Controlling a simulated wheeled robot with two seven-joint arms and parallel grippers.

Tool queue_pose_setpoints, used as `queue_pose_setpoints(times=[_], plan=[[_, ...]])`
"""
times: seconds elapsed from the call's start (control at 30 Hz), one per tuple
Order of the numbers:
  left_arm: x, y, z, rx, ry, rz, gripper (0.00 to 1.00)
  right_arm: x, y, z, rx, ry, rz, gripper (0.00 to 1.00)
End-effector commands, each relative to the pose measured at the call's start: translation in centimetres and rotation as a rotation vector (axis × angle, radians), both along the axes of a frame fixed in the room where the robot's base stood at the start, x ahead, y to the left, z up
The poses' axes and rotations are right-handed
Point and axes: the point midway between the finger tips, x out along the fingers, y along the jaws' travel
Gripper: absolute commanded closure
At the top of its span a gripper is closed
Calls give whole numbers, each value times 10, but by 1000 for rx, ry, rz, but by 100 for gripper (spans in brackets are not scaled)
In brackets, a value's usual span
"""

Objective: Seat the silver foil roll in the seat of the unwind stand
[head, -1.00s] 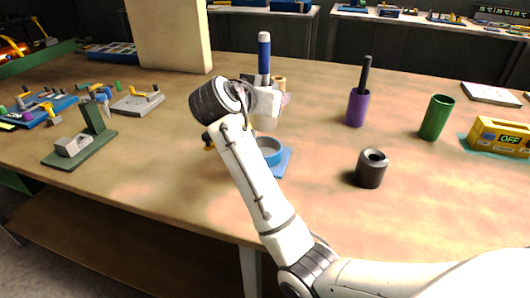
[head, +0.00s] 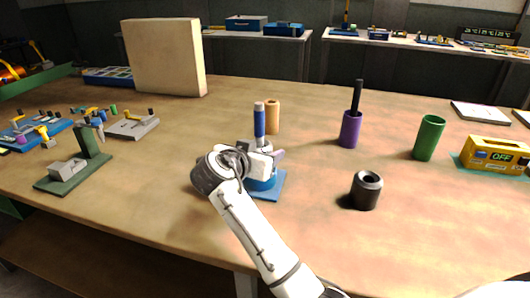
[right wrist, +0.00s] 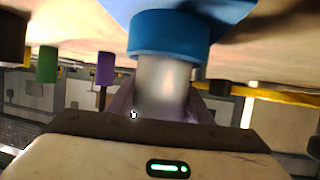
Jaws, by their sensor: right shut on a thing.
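The silver foil roll (right wrist: 160,82) stands upright between the fingers of my right gripper (right wrist: 160,103) in the right wrist view, which looks upside down. The unwind stand is a blue base plate (head: 277,184) with a blue round seat (head: 262,185), partly hidden by my gripper. In the wrist view the roll's lower end meets the blue seat ring (right wrist: 168,38); how deep it sits inside I cannot tell. My left gripper is not in view.
A tan roll (head: 272,117) stands behind the stand. A black hollow cylinder (head: 366,190), a purple cup (head: 350,130) with a black rod, a green cup (head: 429,138) and a yellow OFF box (head: 495,156) are to the right. A dark green bracket (head: 88,150) is at left.

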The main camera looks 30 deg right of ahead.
Motion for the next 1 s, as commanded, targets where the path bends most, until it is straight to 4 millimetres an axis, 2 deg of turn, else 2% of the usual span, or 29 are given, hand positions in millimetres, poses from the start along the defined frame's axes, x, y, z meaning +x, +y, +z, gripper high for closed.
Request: queue_pose_setpoints(times=[0.23, 0.27, 0.3, 0.63, 0.77, 1.0], plan=[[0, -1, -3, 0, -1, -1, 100, 0, 0, -2, -1, -3, 0, 82], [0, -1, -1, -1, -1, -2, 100, 0, 0, -2, 1, -1, 1, 49], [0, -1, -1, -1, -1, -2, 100, 0, 0, -2, 0, 0, 0, 46], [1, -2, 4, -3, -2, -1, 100, 0, 0, 4, 0, -1, 0, 46], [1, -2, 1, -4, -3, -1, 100, -7, 14, 7, 2, -4, 3, 46], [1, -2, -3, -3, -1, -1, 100, -32, 56, 26, 5, -4, 3, 46]])
